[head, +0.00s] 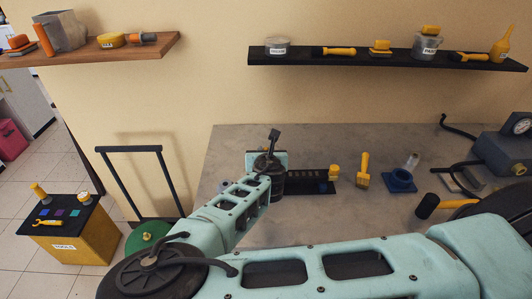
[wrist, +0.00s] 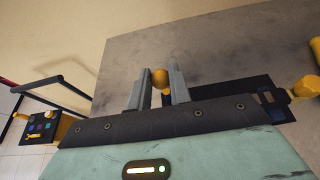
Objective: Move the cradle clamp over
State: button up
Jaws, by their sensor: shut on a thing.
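My gripper (wrist: 160,82) has its two grey fingers on either side of a round yellow knob (wrist: 160,77), shut on it. The knob looks like the top of a cradle clamp; its lower part is hidden behind the gripper body. A similar yellow knob (wrist: 304,86) on a dark base is at the right end of the black rack (wrist: 235,90). In the head view the black rack (head: 305,187) lies on the grey table, with the yellow knob (head: 333,171) at its right end. My wrist hides the fingers and held knob there.
Right of the rack on the grey table (head: 300,230) stand a yellow-handled tool (head: 362,172), a blue ring holder (head: 400,180) and a black-and-yellow mallet (head: 428,206). A gauge device (head: 503,148) stands farther right. A black shelf (head: 390,57) hangs above. A yellow crate (head: 65,245) is at lower left.

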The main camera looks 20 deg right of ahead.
jog(key=shift+w+r, duration=0.1)
jog(key=shift+r, duration=0.05)
jog(key=shift+w+d+r+p, duration=0.15)
jog(key=shift+w+d+r, duration=0.05)
jog(key=shift+w, duration=0.35)
jog(key=shift+w+d+r+p, duration=0.15)
jog(key=shift+w+r, duration=0.05)
jog(key=shift+w, duration=0.4)
jog(key=shift+w+d+r, duration=0.15)
jog(key=shift+w, duration=0.35)
jog(key=o, duration=0.8)
jog(key=shift+o, duration=0.2)
jog(key=shift+s, duration=0.1)
